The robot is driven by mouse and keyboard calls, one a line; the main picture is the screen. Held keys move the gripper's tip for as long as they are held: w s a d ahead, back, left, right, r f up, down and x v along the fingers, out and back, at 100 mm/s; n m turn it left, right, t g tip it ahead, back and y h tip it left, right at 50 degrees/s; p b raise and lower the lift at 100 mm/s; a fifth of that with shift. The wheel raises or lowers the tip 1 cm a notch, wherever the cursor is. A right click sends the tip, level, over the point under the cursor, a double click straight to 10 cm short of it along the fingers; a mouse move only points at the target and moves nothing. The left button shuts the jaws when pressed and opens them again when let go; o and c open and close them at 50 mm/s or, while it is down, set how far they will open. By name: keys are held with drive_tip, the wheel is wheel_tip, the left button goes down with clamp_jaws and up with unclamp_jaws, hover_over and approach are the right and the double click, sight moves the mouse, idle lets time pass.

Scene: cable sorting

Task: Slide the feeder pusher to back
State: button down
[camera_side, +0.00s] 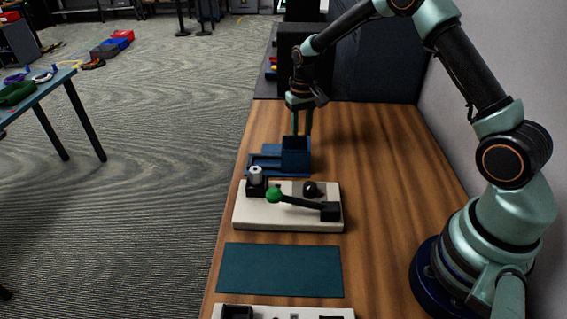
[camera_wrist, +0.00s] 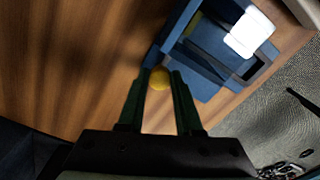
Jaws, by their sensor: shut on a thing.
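The blue feeder (camera_side: 265,161) stands on the wooden table, with a taller blue block (camera_side: 296,153) on its right side. My gripper (camera_side: 302,132) reaches down over this block from behind. In the wrist view, the two dark green fingers of my gripper (camera_wrist: 160,75) are shut on a yellow ball-shaped knob (camera_wrist: 159,79) at the edge of the blue feeder (camera_wrist: 207,67). I take the knob to be the pusher's handle. The side view hides the knob and most of the pusher. A bright white piece (camera_wrist: 249,33) shows on the feeder in the wrist view.
In front of the feeder is a pale board (camera_side: 290,220) with a green-knobbed lever (camera_side: 275,195) and a metal cylinder (camera_side: 255,175). A dark teal mat (camera_side: 281,270) lies nearer. The wooden table (camera_side: 385,180) is clear to the right. A black panel stands behind.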

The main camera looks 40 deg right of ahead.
drive_tip(key=shift+s+d, duration=0.25)
drive_tip(key=shift+d, duration=0.05)
drive_tip(key=c, duration=0.6)
unclamp_jaws()
drive_tip(key=shift+a+r, duration=0.1)
drive_tip(key=shift+r, duration=5.95)
